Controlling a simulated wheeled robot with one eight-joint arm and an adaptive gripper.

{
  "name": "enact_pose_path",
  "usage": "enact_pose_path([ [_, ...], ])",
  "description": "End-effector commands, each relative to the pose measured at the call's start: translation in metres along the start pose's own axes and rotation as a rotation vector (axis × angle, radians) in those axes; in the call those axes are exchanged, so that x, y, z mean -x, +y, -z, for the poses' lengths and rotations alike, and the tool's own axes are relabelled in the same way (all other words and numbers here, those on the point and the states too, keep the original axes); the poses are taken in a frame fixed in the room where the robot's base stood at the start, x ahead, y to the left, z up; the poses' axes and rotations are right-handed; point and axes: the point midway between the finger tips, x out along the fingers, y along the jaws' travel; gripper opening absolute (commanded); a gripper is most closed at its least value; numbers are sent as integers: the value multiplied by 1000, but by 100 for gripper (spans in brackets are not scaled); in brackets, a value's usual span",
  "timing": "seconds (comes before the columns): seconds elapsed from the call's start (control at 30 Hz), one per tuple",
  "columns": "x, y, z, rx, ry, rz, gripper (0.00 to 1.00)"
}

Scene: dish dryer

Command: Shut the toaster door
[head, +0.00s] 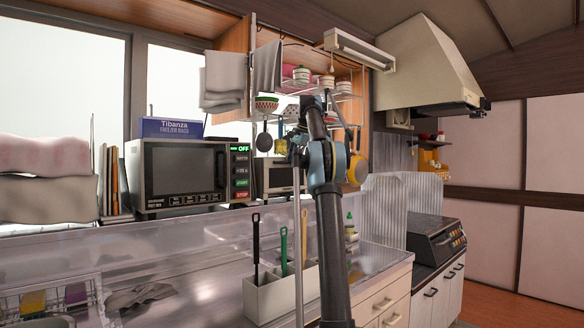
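A small light-coloured oven with a dark front, which looks like the toaster (275,175), stands on the back ledge, just right of the microwave. My arm hides its right part, and I cannot tell from here how far its door is open. My gripper (294,143) is at the upper end of my arm, in front of the toaster's right side and slightly above it in the picture. The gripper is small and partly hidden by the arm's blue-grey joint, so its fingers are not clear.
A microwave (183,173) with a lit panel stands left of the toaster. Pans and ladles hang under the dish rack (335,88). A white utensil holder (278,291) stands on the counter. A ribbed translucent screen (392,212) and a black grill stove (436,240) are at right.

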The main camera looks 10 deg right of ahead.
Motion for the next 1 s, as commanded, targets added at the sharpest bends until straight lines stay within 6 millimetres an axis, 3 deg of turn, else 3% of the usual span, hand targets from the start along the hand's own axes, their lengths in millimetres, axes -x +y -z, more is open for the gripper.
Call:
enact_pose_path([
  [0.4,46,-2,2,0,0,0,21],
  [1.0,57,-2,2,0,0,0,21],
])
